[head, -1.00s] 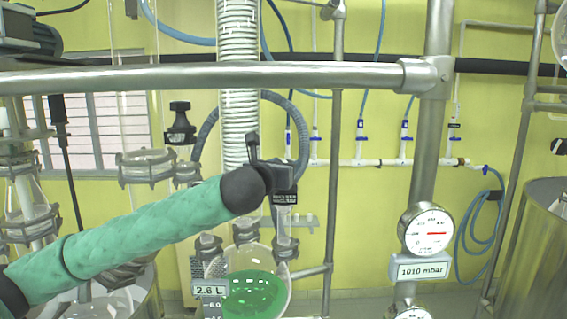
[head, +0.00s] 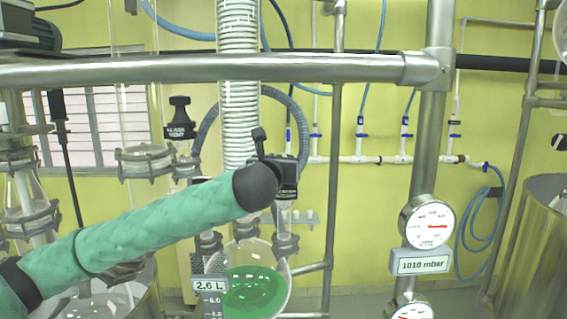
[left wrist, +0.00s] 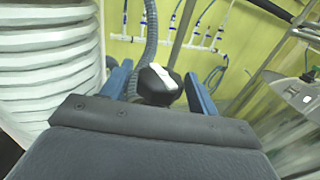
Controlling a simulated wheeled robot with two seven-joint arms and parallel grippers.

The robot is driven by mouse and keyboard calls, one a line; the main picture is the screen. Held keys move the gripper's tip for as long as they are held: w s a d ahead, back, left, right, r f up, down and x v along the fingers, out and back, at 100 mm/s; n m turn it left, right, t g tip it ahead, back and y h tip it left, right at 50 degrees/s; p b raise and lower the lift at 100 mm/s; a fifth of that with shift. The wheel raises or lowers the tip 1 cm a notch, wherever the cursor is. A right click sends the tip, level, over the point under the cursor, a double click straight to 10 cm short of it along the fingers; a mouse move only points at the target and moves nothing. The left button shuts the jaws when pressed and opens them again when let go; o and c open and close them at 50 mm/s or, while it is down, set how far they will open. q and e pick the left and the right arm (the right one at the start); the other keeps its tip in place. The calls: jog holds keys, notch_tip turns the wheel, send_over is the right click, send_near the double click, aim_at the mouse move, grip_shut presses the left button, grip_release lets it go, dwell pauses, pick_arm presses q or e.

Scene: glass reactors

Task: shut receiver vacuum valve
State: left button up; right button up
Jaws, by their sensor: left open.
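My left arm comes in from the left in a green sleeve. The left gripper (head: 283,166) is a dark shape at its end, beside the receiver's vacuum valve, whose small dark label (head: 287,193) shows just below; most of the contact area is hidden. In the left wrist view, the left gripper (left wrist: 160,88) has its two blue fingers apart. A black round knob with a white mark (left wrist: 158,84) sits between or just beyond them; I cannot tell whether they touch it. The receiver flask (head: 252,290) below holds green liquid. My right gripper is not in view.
A horizontal steel rail (head: 200,70) crosses above the arm. A coiled glass condenser (head: 238,110) rises close behind the gripper and stands at left in the wrist view (left wrist: 48,65). A gauge (head: 427,225) reading 1010 mbar hangs right.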

pick_arm(q)
jog(key=n+y, duration=0.2)
jog(key=y, duration=0.1)
jog(key=shift+d+t, duration=0.15)
jog(key=shift+t, duration=0.15)
jog(key=n+y, duration=0.2)
jog(key=y, duration=0.1)
jog(key=n+y+b, duration=0.1)
jog(key=n+y, duration=0.1)
jog(key=y, duration=0.2)
jog(key=shift+c, duration=0.2)
